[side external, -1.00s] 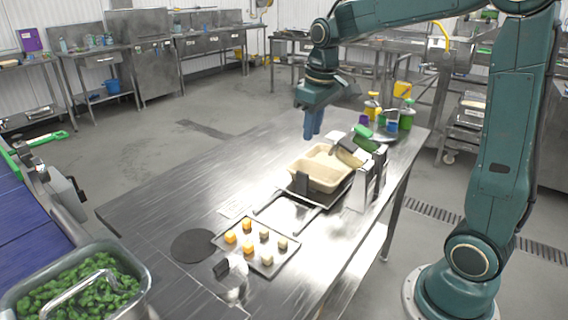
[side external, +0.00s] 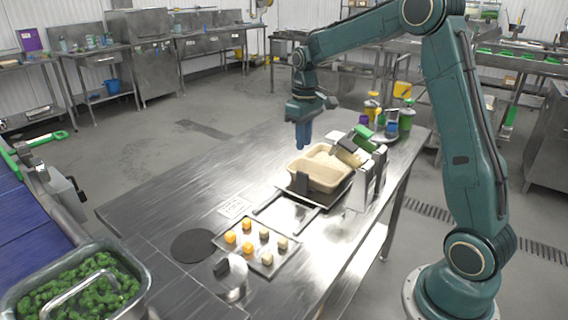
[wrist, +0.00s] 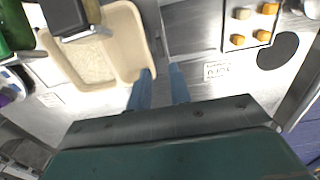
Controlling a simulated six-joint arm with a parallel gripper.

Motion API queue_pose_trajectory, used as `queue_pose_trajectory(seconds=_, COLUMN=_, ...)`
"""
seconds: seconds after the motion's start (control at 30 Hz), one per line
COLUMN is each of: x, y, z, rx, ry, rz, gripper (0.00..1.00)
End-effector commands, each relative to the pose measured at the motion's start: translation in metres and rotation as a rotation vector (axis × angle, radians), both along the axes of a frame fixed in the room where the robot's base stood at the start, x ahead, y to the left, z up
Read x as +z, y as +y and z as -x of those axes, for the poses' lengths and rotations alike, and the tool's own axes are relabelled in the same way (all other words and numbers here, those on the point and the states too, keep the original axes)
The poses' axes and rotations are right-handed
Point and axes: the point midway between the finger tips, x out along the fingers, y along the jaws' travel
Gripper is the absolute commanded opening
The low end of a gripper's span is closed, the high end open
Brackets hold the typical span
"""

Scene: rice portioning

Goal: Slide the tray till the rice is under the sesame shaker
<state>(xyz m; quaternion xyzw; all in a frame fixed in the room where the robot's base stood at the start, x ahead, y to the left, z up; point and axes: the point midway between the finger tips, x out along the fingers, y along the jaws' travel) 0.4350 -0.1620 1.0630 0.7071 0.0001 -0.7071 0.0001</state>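The cream tray (side external: 318,178) has two compartments and sits in a dark holder on the table, beside the dispensers. In the wrist view, the tray (wrist: 137,52) shows pale rice (wrist: 92,62) in one compartment; the other looks empty. A dispenser with a dark body (wrist: 70,18) overhangs the tray; I cannot tell for sure which dispenser is the sesame shaker. A tan-topped one (side external: 347,152) and a green one (side external: 364,131) stand there on metal posts. My gripper (side external: 303,147) is open and empty, with blue fingers (wrist: 160,92) just beyond the tray's end. Contact is unclear.
Rails (side external: 285,212) run from the holder toward a small tray of orange and tan pieces (side external: 271,268). A black disc (side external: 194,245) and a metal pot (side external: 232,287) are nearby. Coloured bottles (side external: 405,118) stand behind. The table's left part is clear.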

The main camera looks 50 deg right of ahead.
Motion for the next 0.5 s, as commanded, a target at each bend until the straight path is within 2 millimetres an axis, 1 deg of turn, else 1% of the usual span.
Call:
queue_pose_trajectory(seconds=0.17, x=-0.015, y=0.0, z=0.001, rx=0.0, ry=0.003, rz=-0.001, gripper=0.2)
queue_pose_trajectory(seconds=0.27, x=-0.027, y=0.001, z=0.001, rx=0.0, ry=0.004, rz=-0.002, gripper=0.2)
queue_pose_trajectory(seconds=0.5, x=-0.063, y=0.0, z=0.001, rx=0.0, ry=0.004, rz=-0.002, gripper=0.2)
